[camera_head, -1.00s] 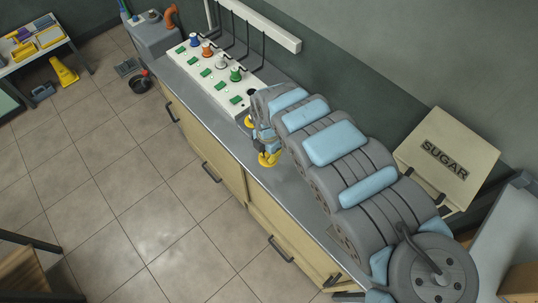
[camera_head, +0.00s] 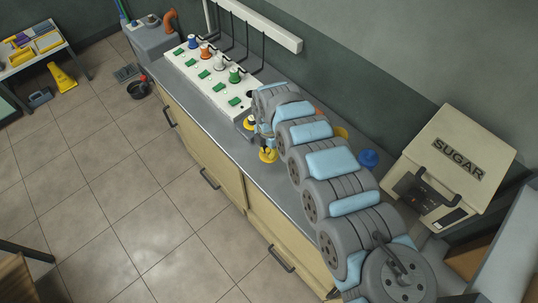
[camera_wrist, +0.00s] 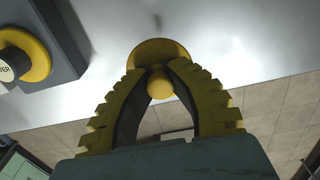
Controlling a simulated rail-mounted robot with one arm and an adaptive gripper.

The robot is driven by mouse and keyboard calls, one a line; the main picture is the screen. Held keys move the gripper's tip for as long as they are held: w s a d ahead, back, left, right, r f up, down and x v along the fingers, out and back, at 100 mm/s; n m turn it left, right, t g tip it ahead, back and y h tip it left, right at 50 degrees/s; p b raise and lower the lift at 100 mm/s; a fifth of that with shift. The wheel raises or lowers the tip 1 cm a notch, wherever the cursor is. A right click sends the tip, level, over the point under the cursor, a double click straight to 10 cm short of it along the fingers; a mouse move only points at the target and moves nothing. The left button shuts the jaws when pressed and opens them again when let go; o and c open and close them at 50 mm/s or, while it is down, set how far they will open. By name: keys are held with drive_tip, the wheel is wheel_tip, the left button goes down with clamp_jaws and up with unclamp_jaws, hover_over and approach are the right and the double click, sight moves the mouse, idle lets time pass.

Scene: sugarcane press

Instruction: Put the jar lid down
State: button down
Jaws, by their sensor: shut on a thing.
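The yellow jar lid (camera_wrist: 158,51) is a round disc with a knob, seen in the wrist view near the front edge of the metal counter (camera_wrist: 235,45). My gripper (camera_wrist: 160,78) has yellow ribbed fingers, and their tips are closed around the lid's knob. In the head view my gripper (camera_head: 267,149) is over the counter's front edge, with yellow at its end. I cannot tell whether the lid touches the counter or hangs just above it. No jar shows clearly; my arm hides part of the counter.
A grey box with a yellow-ringed button (camera_wrist: 22,58) stands close by at left in the wrist view. A white panel (camera_head: 215,75) with coloured knobs and green switches is farther along the counter. A SUGAR box (camera_head: 455,160) and a blue object (camera_head: 368,158) are behind my arm.

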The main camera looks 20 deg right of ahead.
drive_tip(key=shift+w+d+f, duration=0.1)
drive_tip(key=shift+w+f, duration=0.4)
drive_tip(key=shift+w, duration=0.05)
drive_tip(key=shift+f, duration=0.15)
drive_tip(key=shift+w+d+f+b, duration=0.1)
drive_tip(key=shift+w+f+b, duration=0.05)
drive_tip(key=shift+f+b, duration=0.15)
drive_tip(key=shift+d+f+b, duration=0.1)
drive_tip(key=shift+f+b, duration=0.2)
drive_tip(key=shift+f, duration=1.15)
drive_tip(key=shift+f, duration=0.2)
drive_tip(key=c, duration=1.1)
unclamp_jaws()
drive_tip(key=shift+r, duration=0.1)
